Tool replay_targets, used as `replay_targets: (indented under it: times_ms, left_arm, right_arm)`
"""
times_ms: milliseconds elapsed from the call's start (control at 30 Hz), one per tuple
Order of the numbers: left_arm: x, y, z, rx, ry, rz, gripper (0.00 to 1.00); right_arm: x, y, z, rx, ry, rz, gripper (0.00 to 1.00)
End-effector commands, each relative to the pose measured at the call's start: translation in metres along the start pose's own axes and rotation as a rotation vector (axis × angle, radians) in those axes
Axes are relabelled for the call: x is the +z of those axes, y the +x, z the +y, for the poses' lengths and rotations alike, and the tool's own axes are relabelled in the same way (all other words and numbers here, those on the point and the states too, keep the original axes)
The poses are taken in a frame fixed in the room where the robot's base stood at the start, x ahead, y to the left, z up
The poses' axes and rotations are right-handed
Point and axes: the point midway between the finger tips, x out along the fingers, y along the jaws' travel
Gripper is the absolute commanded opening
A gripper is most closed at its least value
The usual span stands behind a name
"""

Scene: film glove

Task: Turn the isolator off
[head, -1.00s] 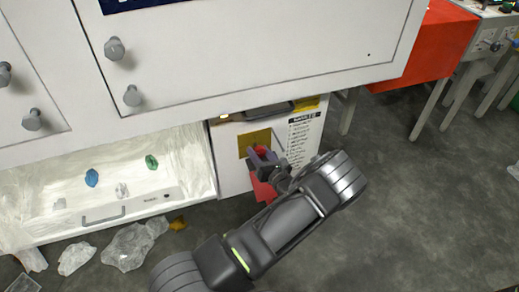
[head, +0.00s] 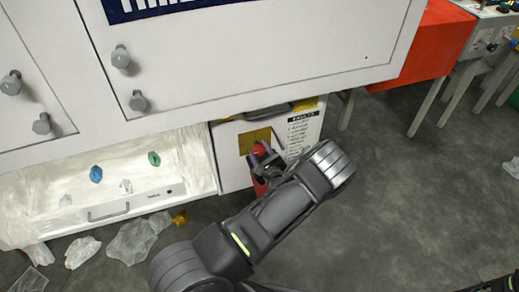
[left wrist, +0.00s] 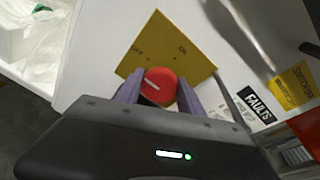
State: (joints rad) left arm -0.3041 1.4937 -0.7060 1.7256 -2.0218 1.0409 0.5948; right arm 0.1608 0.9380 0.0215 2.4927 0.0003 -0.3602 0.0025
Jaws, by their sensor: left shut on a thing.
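The isolator is a round red knob (left wrist: 158,86) with a white mark, on a yellow plate (left wrist: 165,45) with small lettering on a white panel. In the left wrist view the white mark slants to the upper left, toward the left lettering. My left gripper (left wrist: 155,92) is shut on the knob, one purple-grey finger on each side. In the head view the knob (head: 258,149) shows just above the left gripper (head: 262,158), at the lower right of the yellow plate (head: 252,138). The arm hides the panel's lower part.
A printed faults list (head: 303,130) is right of the plate. A white cabinet with grey knobs (head: 121,57) overhangs the panel. A plastic-lined drawer (head: 60,215) with coloured lumps stands left. Crumpled plastic (head: 132,240) lies on the floor. The grey floor at right is open.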

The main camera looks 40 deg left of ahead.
Motion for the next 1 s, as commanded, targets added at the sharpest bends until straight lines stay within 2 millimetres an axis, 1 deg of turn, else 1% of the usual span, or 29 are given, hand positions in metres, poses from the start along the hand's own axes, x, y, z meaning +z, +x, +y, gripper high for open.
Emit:
replay_targets:
  times_ms: [33,500,533,767,1000]
  left_arm:
    - [0.0005,0.0001,0.0023,0.003,-0.010,0.000,0.04]
    - [-0.0001,0.0001,0.0025,0.000,-0.028,0.002,0.04]
    - [-0.0001,0.0001,0.0025,0.000,-0.028,0.002,0.46]
    - [-0.0001,0.0001,0.0014,-0.002,-0.027,0.002,0.65]
    - [-0.0001,-0.0002,0.0006,-0.003,-0.027,0.002,0.66]
  right_arm:
    - [0.0003,-0.0008,-0.0005,0.000,0.000,-0.001,0.36]
    - [0.0004,-0.0009,-0.0006,0.000,0.000,-0.001,0.36]
    - [0.0004,-0.0009,-0.0006,0.000,0.000,-0.001,0.36]
    - [0.0002,-0.0010,-0.0005,0.000,0.000,-0.001,0.36]
    - [0.0002,-0.0011,-0.0006,0.000,0.000,0.000,0.36]
